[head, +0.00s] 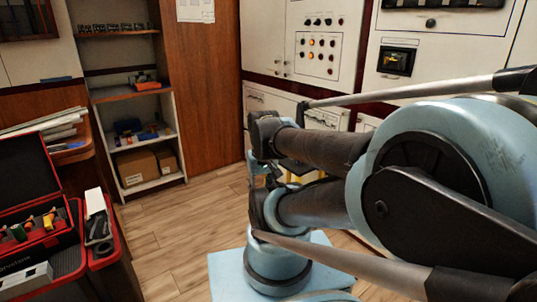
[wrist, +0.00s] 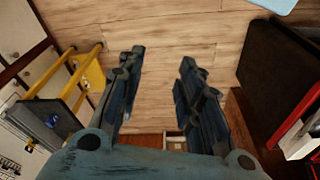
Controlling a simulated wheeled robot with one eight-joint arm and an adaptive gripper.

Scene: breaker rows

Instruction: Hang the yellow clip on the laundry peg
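In the wrist view my gripper (wrist: 161,58) is open and empty, with only wood floor showing between its two dark fingers. In the head view my arm fills the right half, and I cannot make out the fingers. I cannot pick out the yellow clip or the laundry peg with certainty in either view. Small green, yellow and orange pieces lie in the open red-edged case (head: 72,243) at the lower left, too small to name.
A shelf unit (head: 180,150) holds boxes and small items. White panels with buttons (head: 318,45) line the back wall. In the wrist view a yellow-framed step stool (wrist: 92,72) stands left of my fingers, and a dark case (wrist: 270,80) lies right. Wood floor (head: 175,235) between is clear.

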